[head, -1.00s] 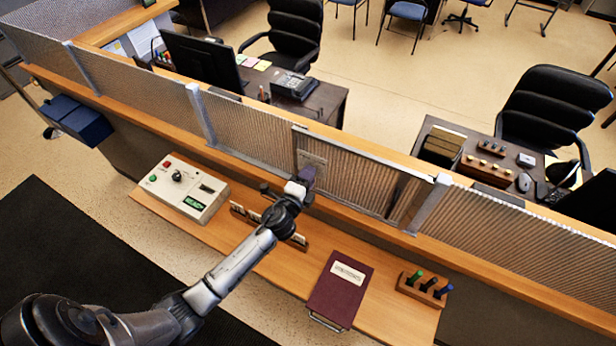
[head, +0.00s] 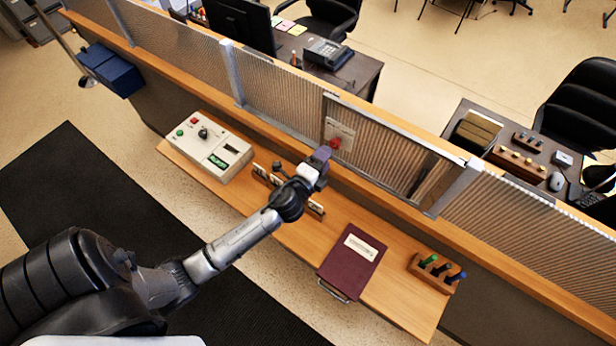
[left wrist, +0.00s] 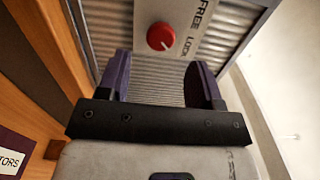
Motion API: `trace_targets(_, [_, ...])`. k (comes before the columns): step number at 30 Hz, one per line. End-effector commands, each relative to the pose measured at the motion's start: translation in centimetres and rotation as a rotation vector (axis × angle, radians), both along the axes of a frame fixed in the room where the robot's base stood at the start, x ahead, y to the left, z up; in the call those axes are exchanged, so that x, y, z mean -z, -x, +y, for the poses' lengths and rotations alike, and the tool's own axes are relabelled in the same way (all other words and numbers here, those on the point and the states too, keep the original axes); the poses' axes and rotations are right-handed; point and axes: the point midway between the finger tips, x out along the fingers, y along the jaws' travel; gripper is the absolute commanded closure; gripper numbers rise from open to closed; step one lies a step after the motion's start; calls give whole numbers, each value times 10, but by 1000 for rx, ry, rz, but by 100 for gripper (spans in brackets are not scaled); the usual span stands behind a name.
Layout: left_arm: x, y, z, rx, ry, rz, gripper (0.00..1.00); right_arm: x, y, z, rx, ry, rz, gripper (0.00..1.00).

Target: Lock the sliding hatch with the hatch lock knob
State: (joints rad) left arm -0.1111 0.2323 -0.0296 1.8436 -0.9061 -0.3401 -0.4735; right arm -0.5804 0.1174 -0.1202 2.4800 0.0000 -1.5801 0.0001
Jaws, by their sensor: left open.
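The hatch lock knob (head: 336,143) is a small round red knob on a pale plate at the left end of the ribbed sliding hatch (head: 385,155). In the left wrist view the knob (left wrist: 161,36) sits beside the printed words FREE and LOCK. Its exact pointer direction is too small to tell. My left gripper (head: 322,156) is open and empty, just in front of the plate. Its two purple fingers (left wrist: 160,80) are spread, with the knob beyond their tips and apart from them. My right gripper is not in view.
Below the hatch, the wooden counter holds a control box (head: 208,146), a rack of stamps (head: 262,173) partly behind my arm, a maroon binder (head: 352,262) and a pen block (head: 433,273). A metal post (head: 455,188) stands right of the hatch.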

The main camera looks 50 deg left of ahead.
Motion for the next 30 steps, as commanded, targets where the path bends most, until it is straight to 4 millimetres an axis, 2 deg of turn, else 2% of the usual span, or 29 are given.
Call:
trace_targets(1, [3, 11, -2, 0, 0, 2, 40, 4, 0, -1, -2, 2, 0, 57])
trace_targets(6, [3, 42, -9, 1, 2, 1, 40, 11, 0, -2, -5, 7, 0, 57])
trace_targets(13, [2, 70, -16, 0, 0, 1, 40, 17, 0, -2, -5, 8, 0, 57])
trace_targets(19, [0, 81, -18, -1, 0, 0, 40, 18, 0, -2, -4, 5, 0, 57])
trace_targets(30, [0, 82, -18, 0, 0, -1, 40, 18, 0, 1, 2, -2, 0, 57])
